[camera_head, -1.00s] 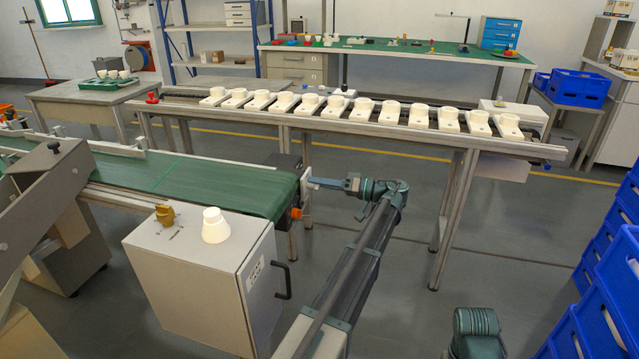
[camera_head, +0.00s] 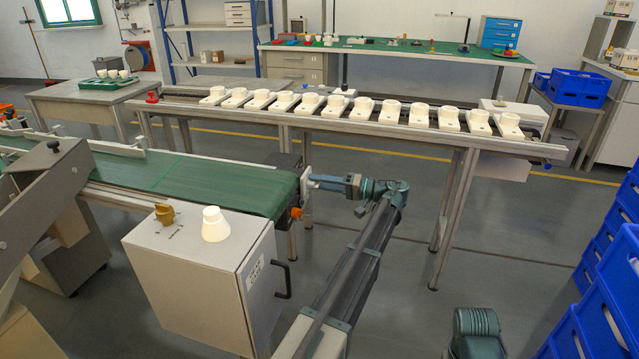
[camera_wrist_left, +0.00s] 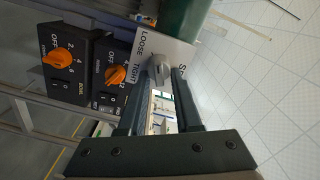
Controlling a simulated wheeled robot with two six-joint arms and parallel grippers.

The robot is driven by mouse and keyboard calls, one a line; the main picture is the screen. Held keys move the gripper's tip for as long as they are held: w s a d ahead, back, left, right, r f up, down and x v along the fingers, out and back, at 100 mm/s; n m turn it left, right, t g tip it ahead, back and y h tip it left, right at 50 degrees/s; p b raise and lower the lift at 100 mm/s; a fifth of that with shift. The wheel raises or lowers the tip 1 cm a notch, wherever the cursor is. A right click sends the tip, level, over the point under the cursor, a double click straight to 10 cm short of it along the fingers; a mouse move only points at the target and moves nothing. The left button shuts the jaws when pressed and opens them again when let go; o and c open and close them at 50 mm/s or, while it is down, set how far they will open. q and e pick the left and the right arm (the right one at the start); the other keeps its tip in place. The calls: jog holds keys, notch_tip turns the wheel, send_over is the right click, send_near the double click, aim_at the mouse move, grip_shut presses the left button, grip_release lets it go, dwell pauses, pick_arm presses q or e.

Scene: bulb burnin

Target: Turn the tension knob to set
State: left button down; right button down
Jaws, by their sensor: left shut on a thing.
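The tension knob (camera_wrist_left: 156,71) is grey and sits on a white plate (camera_wrist_left: 175,48) in the left wrist view. The plate reads LOOSE and TIGHT, with a further word starting with S partly covered by a finger. My left gripper (camera_wrist_left: 164,74) is shut on the knob, one finger on each side. I cannot tell exactly which mark the knob points to. In the head view my left gripper (camera_head: 320,181) reaches the end of the green conveyor (camera_head: 200,180), where the knob itself is too small to make out. My right gripper is not in view.
Two black control boxes with orange knobs, one nearer (camera_wrist_left: 117,74) and one farther (camera_wrist_left: 58,58), sit beside the plate. A grey cabinet (camera_head: 190,270) with a white cone (camera_head: 214,225) stands before the conveyor. Blue crates (camera_head: 600,290) stack at right. A long rack (camera_head: 400,128) stands behind.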

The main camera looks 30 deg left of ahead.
pick_arm(q)
jog(key=m, duration=0.6)
jog(key=shift+w+f+m+b, duration=0.1)
jog(key=shift+f+m+b, duration=0.2)
jog(key=shift+f, duration=0.1)
jog(key=m, duration=0.5)
jog(key=shift+f, duration=0.25)
jog(key=m, duration=0.5)
jog(key=shift+s+d+f+m+b, duration=0.1)
jog(key=shift+s+f+m+b, duration=0.05)
jog(key=shift+s+m+b, duration=0.25)
jog(key=m, duration=0.5)
jog(key=shift+s, duration=0.15)
jog(key=shift+m, duration=0.3)
jog(key=c, duration=0.6)
grip_release()
jog(key=shift+d, duration=0.15)
